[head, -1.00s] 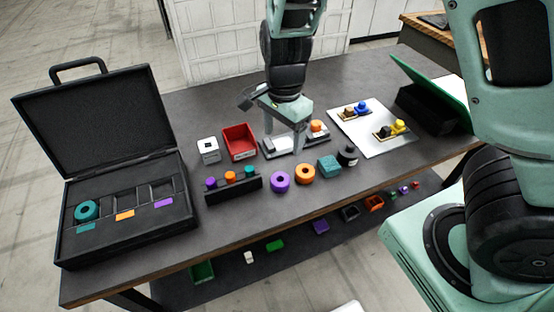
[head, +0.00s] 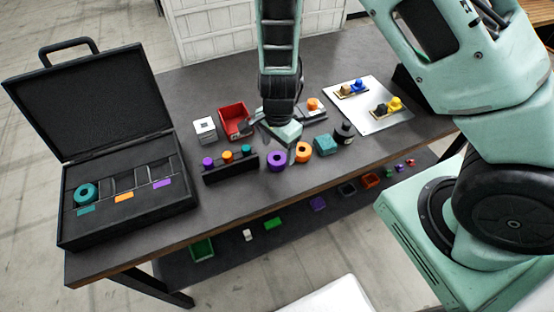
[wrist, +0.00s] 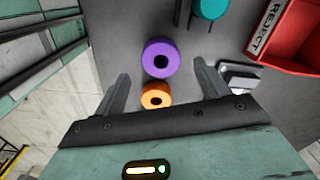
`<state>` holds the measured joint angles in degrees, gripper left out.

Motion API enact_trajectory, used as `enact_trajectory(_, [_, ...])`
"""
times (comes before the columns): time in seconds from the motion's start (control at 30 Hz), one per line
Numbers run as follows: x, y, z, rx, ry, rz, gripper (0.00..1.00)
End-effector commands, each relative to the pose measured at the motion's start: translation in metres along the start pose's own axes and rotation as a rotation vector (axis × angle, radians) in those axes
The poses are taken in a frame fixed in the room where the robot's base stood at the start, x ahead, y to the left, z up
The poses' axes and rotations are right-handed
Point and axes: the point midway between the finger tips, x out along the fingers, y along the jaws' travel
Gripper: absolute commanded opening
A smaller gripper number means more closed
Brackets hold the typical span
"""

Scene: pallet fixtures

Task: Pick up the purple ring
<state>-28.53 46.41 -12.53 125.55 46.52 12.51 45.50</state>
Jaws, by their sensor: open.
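The purple ring (head: 277,161) lies flat on the dark table in the head view. In the wrist view the purple ring (wrist: 160,58) is ahead of my fingertips, near the middle line between them, with its hole facing the camera. My gripper (head: 276,143) is open and empty, above the table close to the purple ring. In the wrist view my gripper (wrist: 160,75) shows both fingers spread apart. The orange ring (head: 303,147) lies beside the purple one, and in the wrist view the orange ring (wrist: 156,95) appears between the fingers, below them.
A black rack (head: 231,168) with coloured pegs stands left of the rings. A red bin (head: 234,121) is behind. An open black case (head: 128,207) holds a teal ring (head: 85,192).

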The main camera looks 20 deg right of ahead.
Motion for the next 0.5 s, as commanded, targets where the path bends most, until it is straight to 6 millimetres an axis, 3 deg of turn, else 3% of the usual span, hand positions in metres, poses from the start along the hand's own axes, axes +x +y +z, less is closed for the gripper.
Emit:
enact_trajectory(0.3, [0.039,-0.002,0.002,0.002,0.0,0.003,0.74])
enact_trajectory(0.5, [0.045,-0.002,0.002,0.001,0.0,0.0,0.74])
